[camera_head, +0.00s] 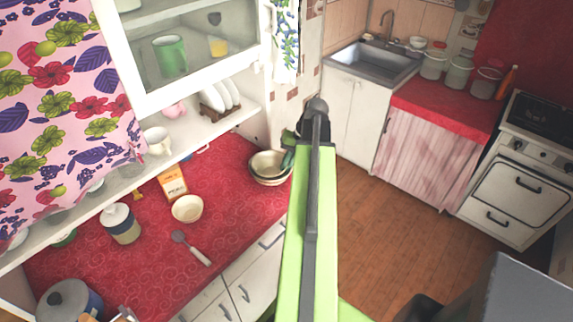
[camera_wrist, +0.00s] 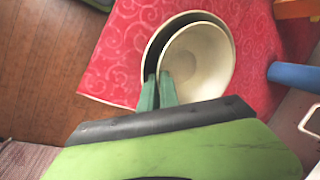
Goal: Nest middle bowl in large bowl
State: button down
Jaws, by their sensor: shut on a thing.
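The cream middle bowl (camera_wrist: 203,58) is inside the outline of the large bowl (camera_wrist: 158,48) in the wrist view. It sits off to the right, and the large bowl's shaded inner wall shows at left. In the head view the middle bowl (camera_head: 270,161) and the large bowl (camera_head: 266,181) overlap at the counter's far right end. I cannot tell if the middle bowl rests on the large bowl's bottom. My gripper (camera_wrist: 159,88), with green fingers, is shut on the middle bowl's near rim. It also shows in the head view (camera_head: 289,158), partly hidden by my arm.
A small cream bowl (camera_head: 187,208) stands on the red counter (camera_head: 230,205), left of the pair. An orange box (camera_head: 171,182), a jar (camera_head: 121,224), a spoon (camera_head: 192,248) and a pot (camera_head: 68,301) are farther left. A blue object (camera_wrist: 293,76) lies right in the wrist view.

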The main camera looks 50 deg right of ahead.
jog(key=shift+s+a+f, duration=0.1)
jog(key=shift+f, duration=0.2)
jog(key=c, duration=1.5)
grip_release()
jog(key=p+v, duration=1.6)
jog(key=v, duration=0.1)
jog(key=shift+r, duration=0.25)
